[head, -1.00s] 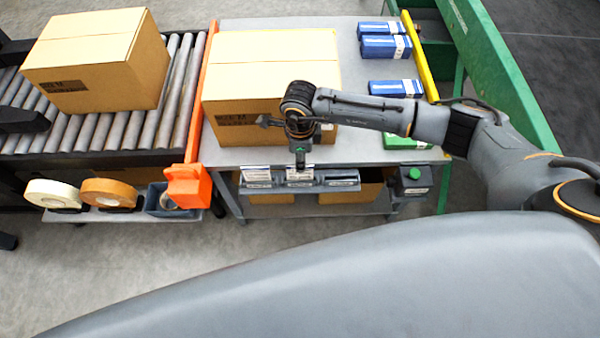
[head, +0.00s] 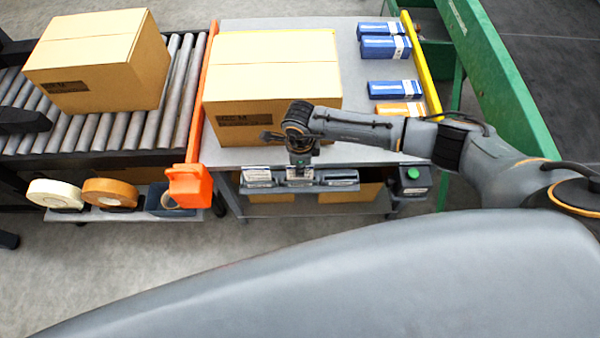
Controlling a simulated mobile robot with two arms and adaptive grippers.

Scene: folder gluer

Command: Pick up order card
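Order cards stand in a grey three-slot holder on the front edge of the worktable (head: 350,154): a left stack (head: 258,178), a middle stack (head: 299,178) and a right stack (head: 341,178). My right gripper (head: 301,168) points down at the middle slot, at the top of its cards. Its fingertips are too small and too covered by the wrist to tell whether they are open or touching a card. My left gripper is not in view.
A large carton (head: 270,80) stands on the table close behind my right wrist. Blue boxes (head: 385,48) and an orange box (head: 400,109) lie at right. A dark container with a green button (head: 413,175) sits right of the holder.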

